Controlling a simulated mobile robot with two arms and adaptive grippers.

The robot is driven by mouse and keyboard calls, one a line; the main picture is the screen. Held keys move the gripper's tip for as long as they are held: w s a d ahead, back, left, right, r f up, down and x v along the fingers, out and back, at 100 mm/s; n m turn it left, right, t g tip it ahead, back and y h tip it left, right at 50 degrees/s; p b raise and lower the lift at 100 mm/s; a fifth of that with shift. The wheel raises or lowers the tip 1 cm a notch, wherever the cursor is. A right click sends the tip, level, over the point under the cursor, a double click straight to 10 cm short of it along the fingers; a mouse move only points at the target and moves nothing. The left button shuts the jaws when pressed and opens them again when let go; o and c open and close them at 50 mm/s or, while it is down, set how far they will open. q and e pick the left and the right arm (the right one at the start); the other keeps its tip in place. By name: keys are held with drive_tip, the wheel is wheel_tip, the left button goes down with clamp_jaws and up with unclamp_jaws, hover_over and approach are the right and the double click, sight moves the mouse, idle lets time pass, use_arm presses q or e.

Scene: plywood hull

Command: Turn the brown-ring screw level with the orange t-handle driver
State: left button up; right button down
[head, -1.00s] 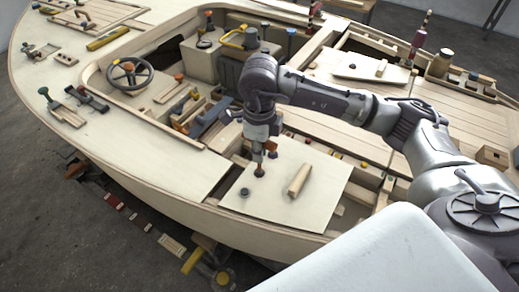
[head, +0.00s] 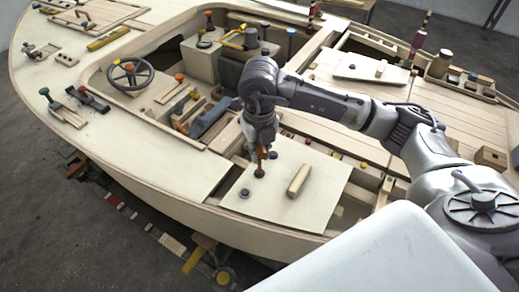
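My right gripper (head: 262,147) reaches down from the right arm over the pale panel (head: 318,212) on the near side of the hull. It appears shut on the orange t-handle driver (head: 261,159), which is small and partly hidden by the fingers. The driver stands roughly upright, its lower end at a dark round screw head (head: 259,173). A second dark screw head (head: 245,193) sits nearer on the panel, and a third (head: 273,155) sits just behind the gripper. Ring colours are too small to tell. My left gripper is not in view.
A wooden handle block (head: 299,181) stands on the panel right of the gripper. The cockpit opening with a steering wheel (head: 130,73) and a blue-grey block (head: 208,122) lies behind and left. Open framed gaps (head: 357,195) border the panel's right side.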

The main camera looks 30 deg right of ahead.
drive_tip(key=shift+m, duration=0.9)
drive_tip(key=m+p, duration=0.1)
drive_tip(key=m, duration=0.3)
drive_tip(key=shift+m, duration=0.9)
drive_tip(key=shift+r+p, duration=0.45)
drive_tip(key=shift+p, duration=0.1)
